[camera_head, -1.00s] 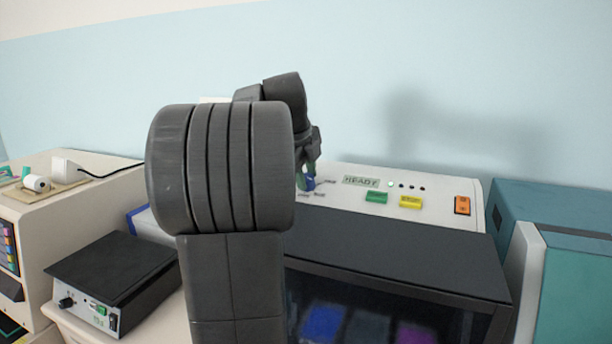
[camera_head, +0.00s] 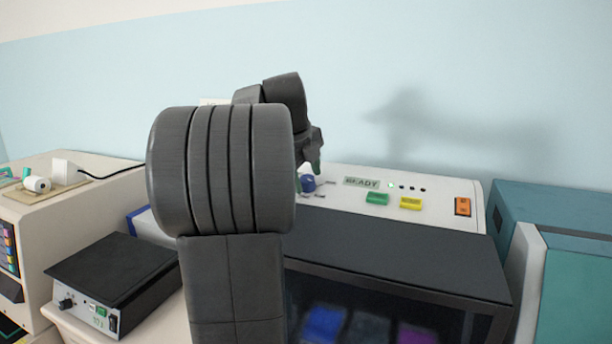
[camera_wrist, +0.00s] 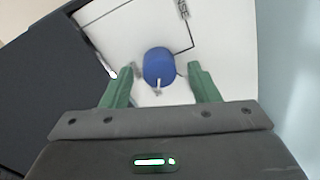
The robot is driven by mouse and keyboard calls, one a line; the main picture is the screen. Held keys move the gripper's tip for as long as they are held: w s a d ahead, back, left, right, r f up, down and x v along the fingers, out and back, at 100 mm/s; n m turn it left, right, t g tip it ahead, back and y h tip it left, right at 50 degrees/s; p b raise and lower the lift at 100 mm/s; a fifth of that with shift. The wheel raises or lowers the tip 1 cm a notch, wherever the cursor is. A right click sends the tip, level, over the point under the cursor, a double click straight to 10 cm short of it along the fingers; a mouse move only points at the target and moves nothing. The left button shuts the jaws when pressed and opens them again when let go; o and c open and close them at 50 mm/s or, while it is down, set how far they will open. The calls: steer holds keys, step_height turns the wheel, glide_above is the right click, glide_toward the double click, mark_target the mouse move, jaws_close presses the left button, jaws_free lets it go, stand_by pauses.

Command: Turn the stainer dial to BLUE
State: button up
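The blue stainer dial (camera_wrist: 158,66) sits on the white panel in the wrist view, with a small pale pointer at its lower edge. It also shows in the head view (camera_head: 308,184), partly behind my arm. My gripper (camera_wrist: 164,82) has its two green fingers apart, one on each side of the dial, with gaps between. In the head view my gripper (camera_head: 309,180) is over the dial, and my arm hides most of it.
The stainer panel (camera_head: 338,204) carries a READY display (camera_head: 361,183), a green button (camera_head: 377,198), a yellow button (camera_head: 411,203) and an orange switch (camera_head: 462,206). A dark hot plate (camera_head: 112,274) stands at left. A teal machine (camera_head: 575,270) stands at right.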

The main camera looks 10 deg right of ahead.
steer(key=v, duration=1.3)
steer(key=shift+r+b, duration=0.35)
steer(key=shift+f, duration=0.1)
steer(key=x, duration=1.3)
steer(key=shift+f+p, duration=0.35)
